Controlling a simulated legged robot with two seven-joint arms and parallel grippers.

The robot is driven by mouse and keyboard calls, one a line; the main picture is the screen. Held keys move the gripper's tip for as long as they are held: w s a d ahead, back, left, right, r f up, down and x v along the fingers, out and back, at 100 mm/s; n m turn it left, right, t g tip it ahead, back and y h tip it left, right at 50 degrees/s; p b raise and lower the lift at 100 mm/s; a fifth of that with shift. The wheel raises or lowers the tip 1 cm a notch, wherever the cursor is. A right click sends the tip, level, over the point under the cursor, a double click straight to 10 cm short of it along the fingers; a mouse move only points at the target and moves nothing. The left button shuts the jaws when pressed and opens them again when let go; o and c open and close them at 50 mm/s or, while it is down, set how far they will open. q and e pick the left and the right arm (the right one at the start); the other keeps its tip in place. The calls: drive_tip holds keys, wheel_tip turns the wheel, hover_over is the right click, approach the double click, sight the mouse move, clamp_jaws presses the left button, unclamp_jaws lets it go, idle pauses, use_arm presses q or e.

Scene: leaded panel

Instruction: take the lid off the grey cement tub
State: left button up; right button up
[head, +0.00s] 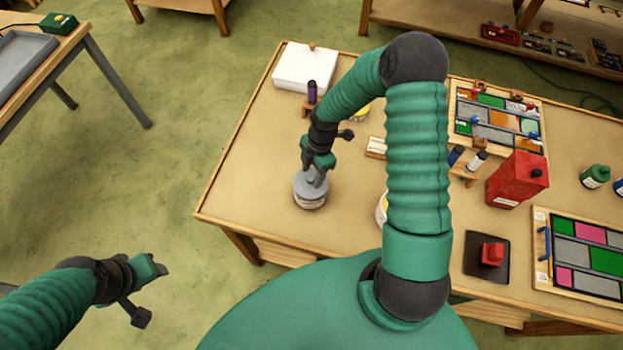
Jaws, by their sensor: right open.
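The grey cement tub (309,203) stands upright on the wooden table near its left front corner. Its grey lid (304,186) is on top. My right gripper (316,180) is open and points down at the lid, with its fingertips at the lid's middle. The fingers hide part of the lid, and I cannot tell if they touch it. My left gripper (159,271) is over the green floor at the lower left, away from the table. Its fingers are too small to tell whether they are open.
A red can (517,180), a black tray (486,270) with a red block, and leaded panels (588,257) lie to the right. A white box (305,66) stands at the back left. The table left of the tub is clear.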

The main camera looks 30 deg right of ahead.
drive_tip(key=shift+a+f, duration=0.15)
drive_tip(key=shift+f, duration=0.35)
drive_tip(key=shift+a, duration=0.2)
drive_tip(key=c, duration=0.4)
clamp_jaws()
drive_tip(key=shift+d, duration=0.15)
drive_tip(key=shift+r, duration=0.15)
